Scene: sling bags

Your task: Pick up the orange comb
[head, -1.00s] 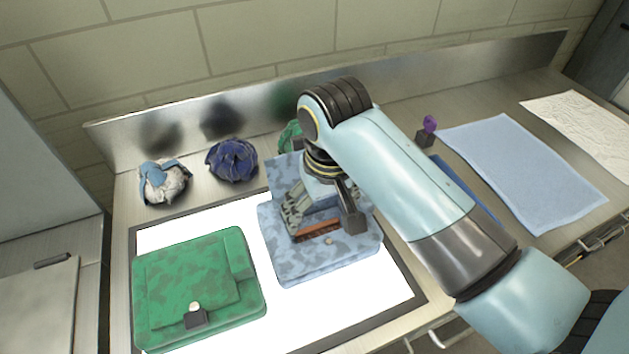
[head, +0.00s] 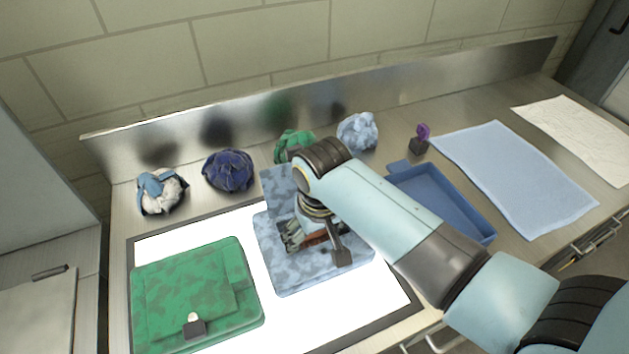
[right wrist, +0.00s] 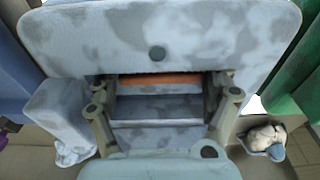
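The orange comb (head: 316,238) lies in the open pocket of the light blue camouflage sling bag (head: 290,280). In the right wrist view the comb (right wrist: 158,80) shows as an orange strip at the pocket's edge, and its ends are hidden. The bag also fills much of that view (right wrist: 230,35). My right gripper (head: 317,246) is open and low at the pocket. Its two fingers stand apart at either side of the opening, with the comb between them and not visibly gripped. My left gripper is not in view.
A green sling bag (head: 190,285) lies to the left on the white lit panel. Crumpled cloth bundles (head: 228,171) stand along the back. A blue tray (head: 440,200), a light blue cloth (head: 515,175) and a purple item on a dark block (head: 420,140) are at right.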

